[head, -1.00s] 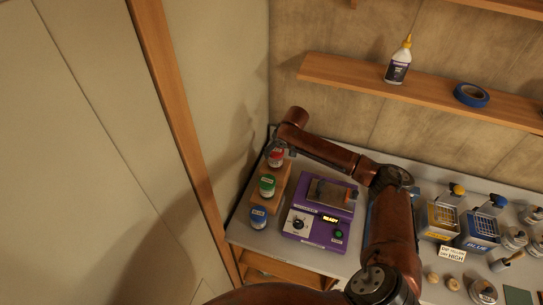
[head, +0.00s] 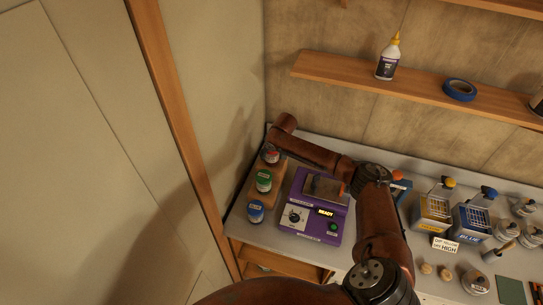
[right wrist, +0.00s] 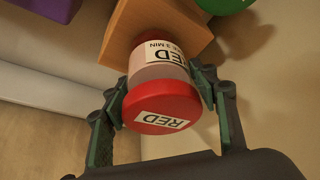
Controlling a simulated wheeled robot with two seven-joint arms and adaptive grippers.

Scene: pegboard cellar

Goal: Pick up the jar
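The red-lidded jar (head: 271,157), labelled RED, is at the far end of a wooden stepped stand at the back left of the bench. It also fills the middle of the right wrist view (right wrist: 163,100), lid towards the camera, with its base at the wooden block. My right gripper (right wrist: 160,88) has one finger on each side of the jar, and both appear to touch it with no clear gap. In the head view my right gripper (head: 273,146) is small and partly merges with the jar. My left gripper is out of view.
A green jar (head: 264,181) and a blue jar (head: 256,211) stand in line nearer on the left. The wooden stand (head: 277,185) is beside a purple device (head: 315,210) reading READY. The left wall (head: 225,110) is close. Yellow and blue racks (head: 474,223) stand right.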

